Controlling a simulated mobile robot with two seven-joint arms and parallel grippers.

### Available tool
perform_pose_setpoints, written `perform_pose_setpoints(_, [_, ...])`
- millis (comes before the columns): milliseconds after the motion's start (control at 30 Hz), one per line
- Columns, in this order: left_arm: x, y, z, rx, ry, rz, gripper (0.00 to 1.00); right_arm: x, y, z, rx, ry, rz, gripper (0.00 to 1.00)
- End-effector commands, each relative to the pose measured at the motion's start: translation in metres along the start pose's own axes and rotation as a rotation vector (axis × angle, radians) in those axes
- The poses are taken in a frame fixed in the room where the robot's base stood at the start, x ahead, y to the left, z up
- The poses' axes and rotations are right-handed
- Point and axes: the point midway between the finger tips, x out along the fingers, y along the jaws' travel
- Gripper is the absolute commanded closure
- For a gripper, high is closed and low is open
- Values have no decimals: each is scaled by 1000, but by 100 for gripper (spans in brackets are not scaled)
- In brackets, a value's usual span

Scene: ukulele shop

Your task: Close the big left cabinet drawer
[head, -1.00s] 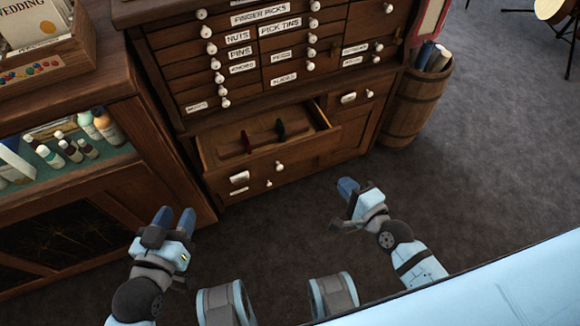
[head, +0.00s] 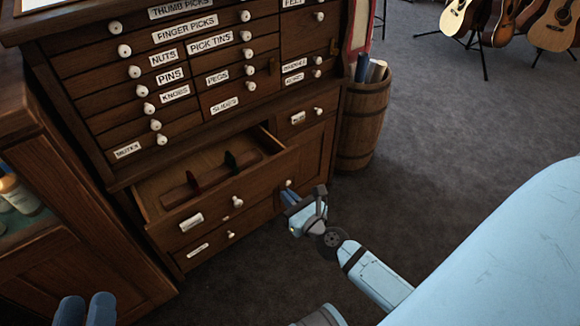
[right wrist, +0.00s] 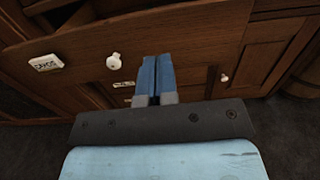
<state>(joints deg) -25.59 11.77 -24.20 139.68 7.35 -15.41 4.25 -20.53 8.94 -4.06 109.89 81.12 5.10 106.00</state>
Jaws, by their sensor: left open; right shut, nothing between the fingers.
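The big left drawer (head: 213,204) of the wooden cabinet is pulled out, its top open and dividers showing inside. Its front carries a white label and a white knob (head: 237,202). My right gripper (head: 288,196) is shut and empty, at the right of the drawer front. In the right wrist view its fingers (right wrist: 156,68) point at the drawer front (right wrist: 185,40), right of the knob (right wrist: 113,61); I cannot tell whether they touch. My left gripper (head: 86,304) is open at the bottom left, away from the drawer, only its fingers showing.
A closed lower drawer (head: 205,246) sits beneath the open one. Small labelled drawers (head: 170,75) fill the cabinet above. A wooden barrel (head: 362,125) stands right of the cabinet, a glass-fronted case (head: 60,235) at left.

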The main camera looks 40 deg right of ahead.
Motion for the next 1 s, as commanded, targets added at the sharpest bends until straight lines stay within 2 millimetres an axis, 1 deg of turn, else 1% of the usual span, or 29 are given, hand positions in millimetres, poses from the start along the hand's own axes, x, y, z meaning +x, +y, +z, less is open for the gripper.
perform_pose_setpoints(33, [0,1,-6,0,11,-1,57,14,0,4,2,-3,-2,100])
perform_pose_setpoints(200, [0,2,-14,2,42,-3,57,50,0,3,1,-2,-1,100])
perform_pose_setpoints(300, [0,3,-17,3,56,-3,57,68,0,2,0,-1,0,100])
perform_pose_setpoints(433, [0,3,-18,4,62,-3,57,86,0,1,-1,-1,0,100])
perform_pose_setpoints(500, [0,3,-19,4,62,-3,57,92,0,0,-1,-1,0,100])
perform_pose_setpoints(633, [0,3,-19,4,64,-3,57,98,0,0,-2,0,0,100])
perform_pose_setpoints(1000, [0,3,-19,4,65,-4,57,100,0,0,-2,0,1,100])
